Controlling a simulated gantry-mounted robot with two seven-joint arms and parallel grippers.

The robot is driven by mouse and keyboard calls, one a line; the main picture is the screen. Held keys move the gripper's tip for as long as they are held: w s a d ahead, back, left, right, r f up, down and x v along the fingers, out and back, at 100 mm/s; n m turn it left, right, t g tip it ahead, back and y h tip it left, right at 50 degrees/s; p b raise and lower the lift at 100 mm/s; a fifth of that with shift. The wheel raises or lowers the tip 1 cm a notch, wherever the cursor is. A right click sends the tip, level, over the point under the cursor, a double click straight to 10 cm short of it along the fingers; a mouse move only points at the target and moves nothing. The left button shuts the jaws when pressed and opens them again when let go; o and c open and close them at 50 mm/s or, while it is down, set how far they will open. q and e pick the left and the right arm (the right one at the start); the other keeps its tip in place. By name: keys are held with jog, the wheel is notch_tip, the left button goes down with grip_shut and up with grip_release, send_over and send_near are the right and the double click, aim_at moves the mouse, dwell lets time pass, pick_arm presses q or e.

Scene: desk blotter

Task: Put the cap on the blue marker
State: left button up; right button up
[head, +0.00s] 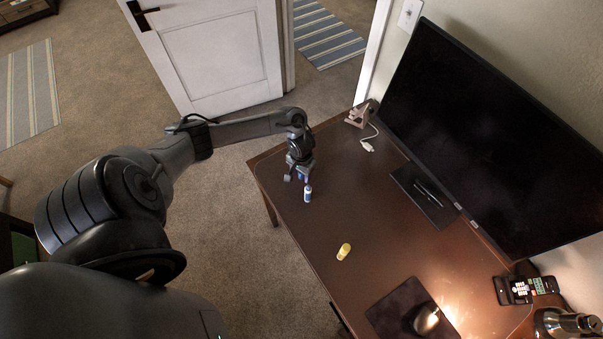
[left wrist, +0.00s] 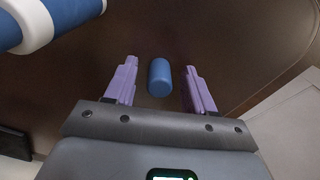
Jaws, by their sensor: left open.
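The marker (head: 308,194), blue with white, is on the desk just in front of my left gripper (head: 300,174) in the head view. In the left wrist view the marker (left wrist: 62,18) is large, at the top left, outside the fingers, and cut off by the frame edge. A small blue cylinder, which looks like the cap (left wrist: 159,77), shows between the two purple fingers of my left gripper (left wrist: 159,85), with a gap on each side. The left gripper is open. The cap cannot be made out in the head view. My right gripper is not in view.
A yellow object (head: 344,251) lies on the brown desk (head: 385,225). A monitor (head: 490,140) stands along the back. A mouse (head: 426,319) on a dark pad, phones (head: 520,289) and a white cable plug (head: 367,146) are also there. The desk's middle is mostly clear.

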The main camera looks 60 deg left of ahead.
pick_arm(q)
grip_shut()
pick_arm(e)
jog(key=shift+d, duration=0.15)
pick_arm(q)
jog(key=shift+r, duration=0.1)
